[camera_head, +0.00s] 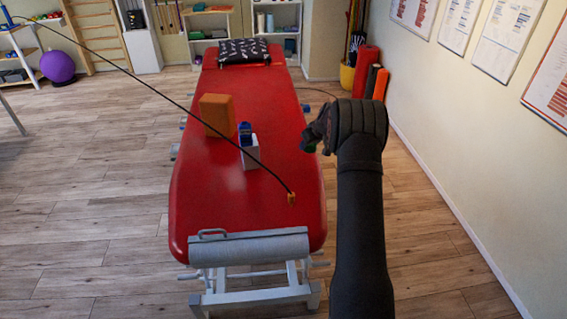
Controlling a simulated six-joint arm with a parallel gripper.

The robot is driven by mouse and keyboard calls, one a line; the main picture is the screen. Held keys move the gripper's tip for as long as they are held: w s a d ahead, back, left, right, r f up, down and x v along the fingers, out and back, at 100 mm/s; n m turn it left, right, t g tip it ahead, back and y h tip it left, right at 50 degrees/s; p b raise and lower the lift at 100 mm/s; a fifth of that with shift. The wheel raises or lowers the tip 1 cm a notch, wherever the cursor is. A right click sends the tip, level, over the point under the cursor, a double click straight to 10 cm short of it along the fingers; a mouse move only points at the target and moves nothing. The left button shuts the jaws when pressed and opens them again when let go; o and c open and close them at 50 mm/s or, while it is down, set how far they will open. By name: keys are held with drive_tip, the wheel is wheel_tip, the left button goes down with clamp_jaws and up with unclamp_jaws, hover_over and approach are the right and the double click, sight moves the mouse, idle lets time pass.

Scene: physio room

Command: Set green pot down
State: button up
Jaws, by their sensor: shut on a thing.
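My gripper (316,136) is at the right side of the red treatment table (228,190), seen from behind with my dark arm below it. It is shut on the green pot (310,148). Only a small dark green part of the pot shows, below and left of the gripper; my gripper hides the rest. The pot appears near the table's right edge. I cannot tell whether it touches the table or is above it.
On the table stand an orange block (217,115), a white box (251,154) with a blue item (245,133), and a dark patterned pillow (244,51). The table's near part is mostly clear.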

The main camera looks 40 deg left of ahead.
hover_over(281, 161)
drive_tip(key=d, duration=0.2)
drive_tip(key=f, duration=0.7)
drive_tip(key=shift+s+a, duration=0.1)
drive_tip(key=shift+s, duration=0.15)
drive_tip(key=shift+f, duration=1.9)
drive_tip(key=shift+f, duration=0.1)
drive_tip(key=o, duration=1.1)
drive_tip(key=shift+r, duration=0.3)
drive_tip(key=v, duration=1.1)
drive_tip(key=shift+s+r, duration=0.1)
drive_tip(key=shift+r, duration=0.15)
drive_tip(key=shift+f, duration=0.1)
